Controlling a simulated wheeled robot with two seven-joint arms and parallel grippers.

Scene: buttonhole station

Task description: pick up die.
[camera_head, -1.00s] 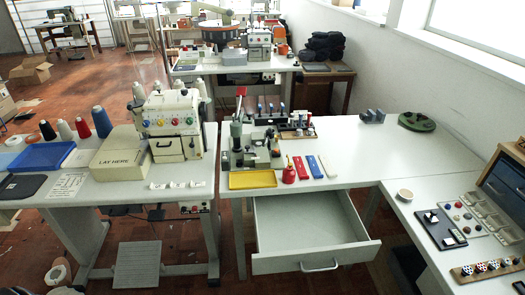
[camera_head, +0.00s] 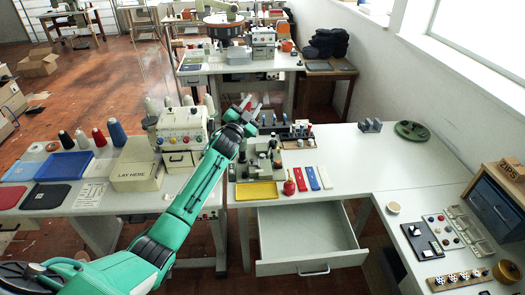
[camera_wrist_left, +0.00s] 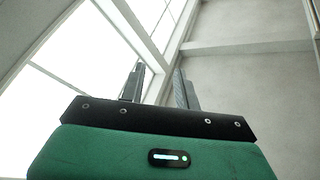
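Several small dice (camera_head: 463,278), dark and white with dots, sit in a row on a wooden strip (camera_head: 440,286) at the lower right edge of the head view. My left gripper (camera_head: 251,103) is raised over the middle table, far to the left of the dice. In the left wrist view its two fingers (camera_wrist_left: 159,80) stand apart with nothing between them, pointing up toward the window and wall. No die shows in the wrist view. My right gripper is not in view.
An open drawer (camera_head: 305,240) juts from the middle table. A box marked LAY HERE (camera_head: 137,176) and a sewing machine (camera_head: 181,128) stand at left. A black tray (camera_head: 423,243) and a wooden cabinet (camera_head: 495,205) are near the dice.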

